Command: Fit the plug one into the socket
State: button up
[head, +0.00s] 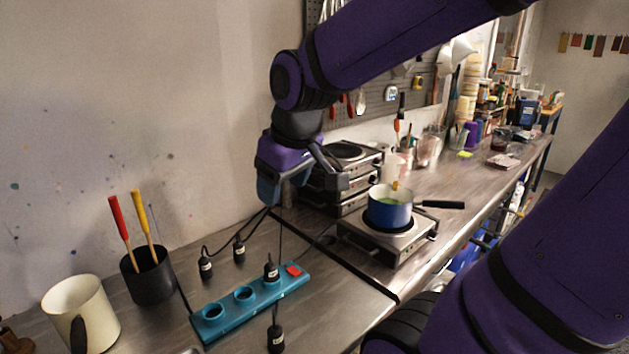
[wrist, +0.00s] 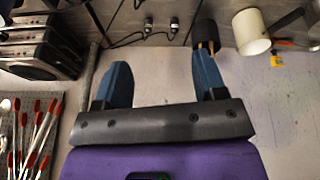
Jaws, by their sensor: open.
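A teal socket strip (head: 228,322) lies on the steel counter, with two open round sockets (head: 213,311) (head: 244,293) and a red switch (head: 294,270). A black plug (head: 271,269) stands at its third socket. Two more black plugs stand behind the strip, one on the left (head: 205,266) and one on the right (head: 239,249); two plugs (wrist: 148,25) (wrist: 174,25) show in the wrist view. Another plug (head: 275,338) is in front. Their white labels are too small to read. My gripper (wrist: 162,80) is open and empty, above and behind the strip, its fingers apart.
A black pot (head: 150,281) with red and yellow handled tools and a cream mug (head: 82,318) stand left. A hot plate (head: 388,243) with a blue saucepan (head: 390,212) stands right, before stacked burners (head: 340,198). The wall is close behind. Cables cross the counter.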

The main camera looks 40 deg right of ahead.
jog(key=s+a+r+m+t, duration=0.1)
jog(key=s+r+m, duration=0.1)
jog(key=s, duration=0.7)
jog(key=shift+r, duration=0.8)
jog(key=shift+c, duration=0.5)
dwell(0.8)
